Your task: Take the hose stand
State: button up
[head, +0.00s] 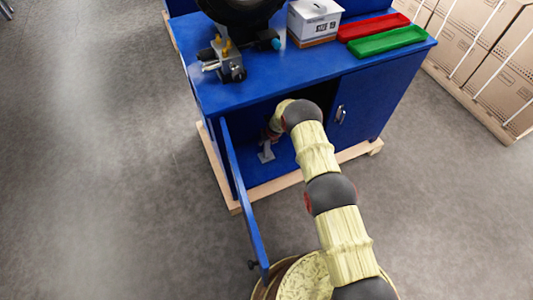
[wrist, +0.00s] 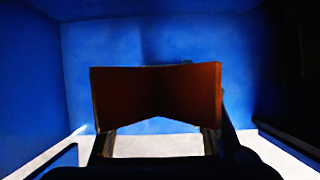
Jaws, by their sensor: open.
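The hose stand shows in the wrist view as a reddish-brown V-shaped top (wrist: 156,92), straight ahead and large. In the head view, a grey post and foot (head: 266,153), seemingly the stand's lower part, are on the cabinet floor. My gripper (wrist: 158,140) is open, with its dark fingers at the left and right below the brown top. I cannot tell whether they touch it. In the head view my wrist reaches into the open cabinet, and its own links and the bench top hide most of the gripper.
The blue workbench cabinet (head: 290,78) has its door (head: 243,200) swung open on the left of my arm. Blue walls (wrist: 30,85) close in around the gripper. A clamp-like tool (head: 228,60), white box (head: 314,20), red tray (head: 373,26) and green tray (head: 388,41) are on top.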

jog(key=shift+w+f, duration=0.1)
jog(key=shift+f, duration=0.1)
jog(key=shift+c, duration=0.8)
grip_shut()
dwell(0.4)
jog(key=shift+w+a+r, duration=0.1)
jog(key=shift+w+r, duration=0.15)
jog(key=shift+w, duration=0.05)
